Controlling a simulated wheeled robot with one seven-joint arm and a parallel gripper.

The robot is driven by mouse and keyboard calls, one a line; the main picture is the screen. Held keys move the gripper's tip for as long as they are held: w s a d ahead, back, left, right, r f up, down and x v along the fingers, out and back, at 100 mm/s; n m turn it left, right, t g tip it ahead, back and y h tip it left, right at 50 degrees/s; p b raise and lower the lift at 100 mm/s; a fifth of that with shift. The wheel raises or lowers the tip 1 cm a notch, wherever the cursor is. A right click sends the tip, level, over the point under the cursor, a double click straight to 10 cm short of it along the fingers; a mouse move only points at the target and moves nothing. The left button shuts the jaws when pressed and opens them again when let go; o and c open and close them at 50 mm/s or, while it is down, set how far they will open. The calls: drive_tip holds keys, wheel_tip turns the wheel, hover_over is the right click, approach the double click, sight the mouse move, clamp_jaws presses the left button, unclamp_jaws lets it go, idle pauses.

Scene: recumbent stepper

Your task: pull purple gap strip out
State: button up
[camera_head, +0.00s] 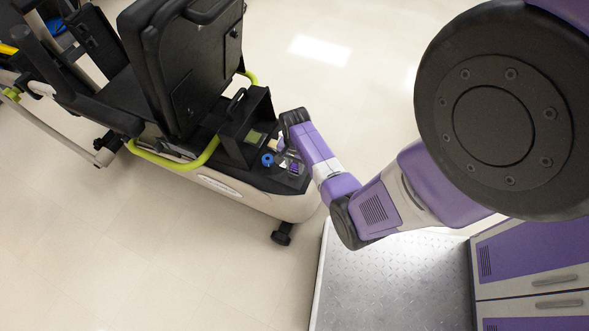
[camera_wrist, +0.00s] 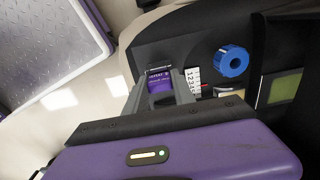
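The purple strip (camera_wrist: 161,84), with small pale lettering and a dark top end, stands in the dark rear deck of the stepper in the wrist view. My gripper (camera_wrist: 163,90) has one grey finger on each side of it. The strip fills most of the gap, and I cannot tell whether the fingers press on it. Its lower part is hidden by my gripper. In the head view my gripper (camera_head: 288,158) is down at the rear end of the stepper, and the strip is too small there to make out clearly.
A blue knob (camera_wrist: 232,61) and a white numbered label (camera_wrist: 193,82) are right of the strip. A greenish display panel (camera_wrist: 280,88) is farther right. The stepper's black seat (camera_head: 195,65) rises behind an open black box (camera_head: 246,128). Pale floor (camera_head: 150,250) is clear in front.

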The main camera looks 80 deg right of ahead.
sight(295, 166)
drive_tip(key=shift+r+p, duration=1.15)
drive_tip(key=shift+p, duration=0.1)
clamp_jaws()
idle(0.8)
drive_tip(key=shift+r+p, duration=1.35)
drive_tip(key=shift+p, duration=0.2)
drive_tip(key=shift+r+p, duration=1.55)
drive_tip(key=shift+w, duration=0.1)
